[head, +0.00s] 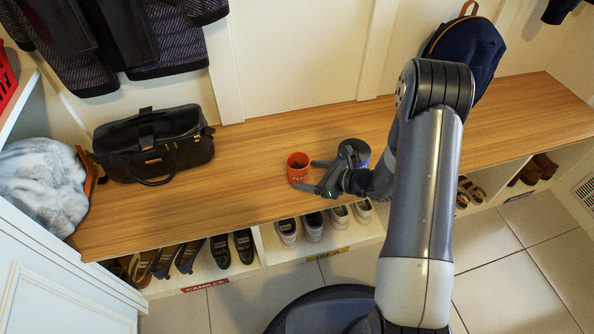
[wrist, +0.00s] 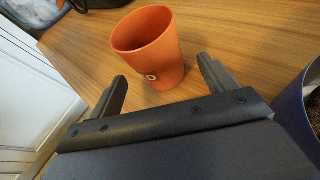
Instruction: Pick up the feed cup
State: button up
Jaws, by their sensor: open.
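The feed cup is an orange cup (head: 298,168) with pale lettering, standing upright on the wooden bench top (head: 240,150). It also shows in the wrist view (wrist: 150,50), just beyond the fingertips. My gripper (head: 312,176) is open and level beside the cup, on its right in the head view. In the wrist view the two fingers (wrist: 162,80) are spread wide, with the cup's near side in line with the gap between them. The gripper holds nothing. Dark contents show in the cup in the head view.
A dark blue round container (head: 354,152) stands close behind my gripper; its edge shows in the wrist view (wrist: 302,105). A black handbag (head: 153,145) sits to the left. A navy backpack (head: 466,50) stands at the right. Shoes fill cubbies below. Bench around the cup's left is clear.

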aim_at(306, 174)
jog(key=b+x, duration=0.1)
jog(key=x, duration=0.3)
jog(key=shift+w+a+f, duration=0.15)
jog(key=shift+a, duration=0.15)
jog(key=shift+c, duration=0.6)
jog(key=c, duration=1)
